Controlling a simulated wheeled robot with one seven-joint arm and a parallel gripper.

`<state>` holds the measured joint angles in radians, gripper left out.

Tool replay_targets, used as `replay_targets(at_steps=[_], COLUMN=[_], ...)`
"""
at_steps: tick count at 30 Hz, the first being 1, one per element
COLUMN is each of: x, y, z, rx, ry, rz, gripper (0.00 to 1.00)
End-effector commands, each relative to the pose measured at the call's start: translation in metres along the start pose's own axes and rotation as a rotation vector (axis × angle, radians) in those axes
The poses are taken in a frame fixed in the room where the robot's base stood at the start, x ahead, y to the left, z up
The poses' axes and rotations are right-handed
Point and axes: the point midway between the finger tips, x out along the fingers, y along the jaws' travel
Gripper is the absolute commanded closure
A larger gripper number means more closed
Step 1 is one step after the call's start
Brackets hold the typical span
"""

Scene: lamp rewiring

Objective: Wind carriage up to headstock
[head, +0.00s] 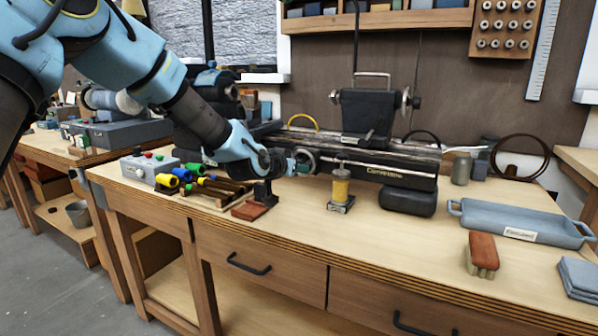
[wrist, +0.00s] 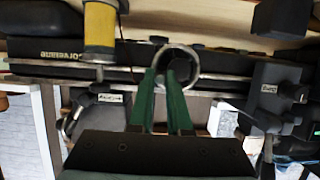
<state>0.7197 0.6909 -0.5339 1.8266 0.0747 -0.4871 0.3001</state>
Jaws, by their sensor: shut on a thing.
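My gripper (head: 288,164) is at the front of the lathe bed (head: 350,149), left of its name plate. It is shut on a round handwheel (head: 307,160). In the wrist view the green fingers meet at the handwheel's pale ring (wrist: 160,57); the exact grip is partly hidden. A large black block (head: 369,115), which looks like the carriage, sits over the middle of the bed. A dark bulky unit (head: 208,82), probably the headstock, is at the left end, partly behind my arm. The wrist view shows dark labelled blocks at left (wrist: 102,112) and right (wrist: 275,90), with a gap between.
A yellow cylinder on a stand (head: 341,188) is close right of my gripper. A rack of coloured-handled tools (head: 207,187) and a grey control box (head: 149,168) lie to the left. A blue tray (head: 520,222) and a brush (head: 482,252) are at right. The bench front is clear.

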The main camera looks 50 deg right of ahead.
Motion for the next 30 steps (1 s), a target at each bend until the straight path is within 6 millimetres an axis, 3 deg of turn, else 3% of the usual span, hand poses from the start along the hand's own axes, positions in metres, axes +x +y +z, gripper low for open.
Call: replay_targets(at_steps=[1, 12, 30], x=[-0.001, -0.004, -0.005], y=[0.005, -0.004, -0.032], z=[-0.008, -0.017, -0.011], rx=[0.005, 0.004, -0.001], ry=[0.01, 0.011, 0.002], rz=[0.008, 0.006, -0.005], gripper=[1.0, 1.0, 1.0])
